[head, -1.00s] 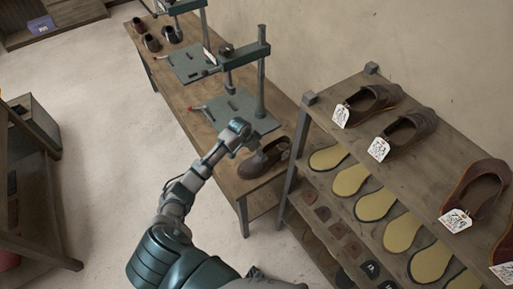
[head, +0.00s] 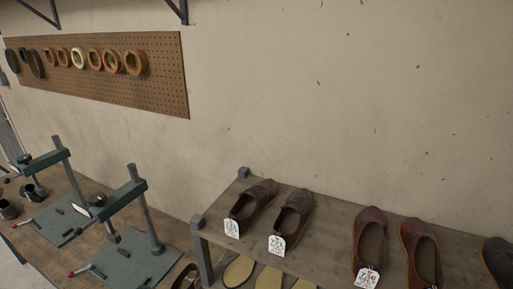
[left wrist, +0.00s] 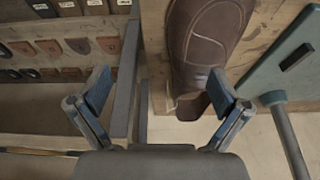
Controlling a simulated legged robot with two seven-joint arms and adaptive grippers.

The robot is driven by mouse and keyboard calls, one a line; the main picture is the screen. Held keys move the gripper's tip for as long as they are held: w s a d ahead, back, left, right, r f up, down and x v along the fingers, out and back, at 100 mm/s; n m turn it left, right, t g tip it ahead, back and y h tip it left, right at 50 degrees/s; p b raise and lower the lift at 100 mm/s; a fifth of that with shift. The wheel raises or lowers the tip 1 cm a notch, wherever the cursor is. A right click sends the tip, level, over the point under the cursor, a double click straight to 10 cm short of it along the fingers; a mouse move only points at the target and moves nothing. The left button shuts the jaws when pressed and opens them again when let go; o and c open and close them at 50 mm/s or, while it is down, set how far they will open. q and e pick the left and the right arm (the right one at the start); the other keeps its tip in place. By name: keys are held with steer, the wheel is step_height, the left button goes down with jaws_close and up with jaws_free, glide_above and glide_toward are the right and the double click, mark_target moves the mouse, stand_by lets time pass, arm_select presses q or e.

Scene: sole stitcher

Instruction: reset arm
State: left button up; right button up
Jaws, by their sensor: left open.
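My left gripper (left wrist: 160,88) shows in the left wrist view with its two fingers spread wide and nothing held between them. A brown leather shoe (left wrist: 207,35) lies on the wooden bench beyond the fingers, up and right of the gap. The right-hand fingertip overlaps the shoe's near end in the picture; I cannot tell if they touch. In the head view only part of a brown shoe (head: 187,277) shows at the bottom edge. Neither of my arms shows in the head view, and my right gripper is not seen.
Stitching presses with green plates (head: 135,262) stand on the bench at left. A wooden shelf (head: 330,230) carries tagged brown shoes (head: 291,218), with yellow soles (head: 238,271) below. A pegboard (head: 165,80) with rolls hangs on the wall. The shelf post (left wrist: 124,95) is near my left gripper.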

arm_select(q)
steer(key=s+d+f, duration=0.3)
steer(key=s+d, duration=0.2)
steer(key=s, duration=0.2)
steer(key=s+d+f, duration=0.2)
steer(key=s+d, duration=0.3)
steer(key=s, duration=0.2)
steer(key=s+d+r+n+y, duration=0.1)
steer(key=s+d+r+n, duration=0.15)
steer(key=s, duration=1.05)
step_height(320, 180, down, 25)
steer(key=s+g, duration=0.1)
steer(key=s, duration=0.1)
steer(key=s+a+f, duration=0.2)
steer(key=s+f, duration=0.6)
steer(key=s, duration=0.1)
steer(key=s+a+f+g, duration=0.1)
steer(key=s+a+f, duration=0.1)
steer(key=s+f, duration=0.6)
steer(key=shift+s+f, duration=0.35)
steer(key=shift+f, duration=0.1)
